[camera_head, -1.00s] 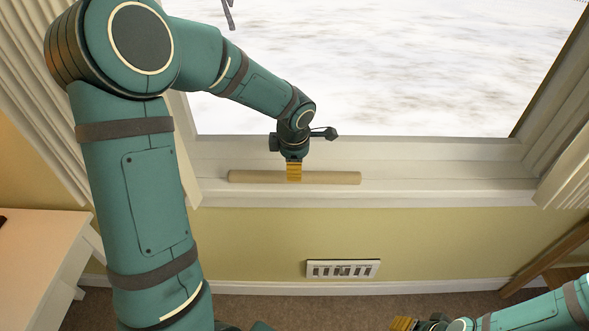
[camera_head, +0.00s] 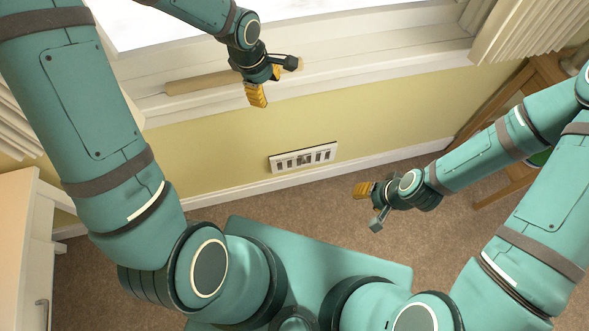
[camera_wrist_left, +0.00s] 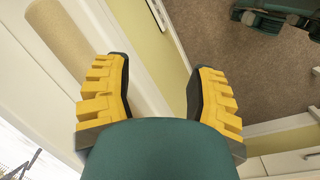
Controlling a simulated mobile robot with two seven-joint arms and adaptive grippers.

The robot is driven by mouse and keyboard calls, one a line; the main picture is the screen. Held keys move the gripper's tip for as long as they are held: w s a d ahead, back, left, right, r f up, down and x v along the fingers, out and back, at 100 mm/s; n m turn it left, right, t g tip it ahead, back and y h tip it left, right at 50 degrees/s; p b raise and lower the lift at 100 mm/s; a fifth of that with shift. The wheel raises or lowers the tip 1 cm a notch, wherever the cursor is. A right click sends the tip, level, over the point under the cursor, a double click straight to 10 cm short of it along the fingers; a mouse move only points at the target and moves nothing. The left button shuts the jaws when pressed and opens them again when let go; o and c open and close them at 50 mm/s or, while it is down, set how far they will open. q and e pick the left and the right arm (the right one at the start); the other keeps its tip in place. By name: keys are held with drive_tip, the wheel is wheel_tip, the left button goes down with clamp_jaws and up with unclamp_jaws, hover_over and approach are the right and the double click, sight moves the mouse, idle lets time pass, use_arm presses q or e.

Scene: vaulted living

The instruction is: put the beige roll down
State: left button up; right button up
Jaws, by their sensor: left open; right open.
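The beige roll (camera_head: 203,82) lies on its side along the white window sill (camera_head: 140,106). My left gripper (camera_head: 263,86) is in front of its right part in the head view and hides some of it. In the left wrist view the roll (camera_wrist_left: 62,38) lies at the upper left, outside the jaws. My left gripper (camera_wrist_left: 158,95) is open there, with nothing between its yellow fingers. My right gripper (camera_head: 366,202) is open and empty, low over the carpet at the right.
A white cabinet (camera_head: 16,240) stands at the left, and a wooden piece of furniture (camera_head: 500,185) at the right. Brown carpet (camera_head: 330,215) lies open between them.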

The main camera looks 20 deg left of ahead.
use_arm(q)
drive_tip(key=s+d+f+m+h, duration=0.2)
drive_tip(key=s+d+f+m, duration=0.9)
drive_tip(key=s+f+m, duration=0.2)
wheel_tip(320, 180, down, 4)
drive_tip(key=shift+s+d+r+m, duration=0.15)
drive_tip(key=shift+s+d+m, duration=0.2)
drive_tip(key=shift+m, duration=0.75)
drive_tip(key=shift+w+r, duration=0.1)
drive_tip(key=shift+w, duration=0.05)
use_arm(e)
drive_tip(key=shift+a+r, duration=0.1)
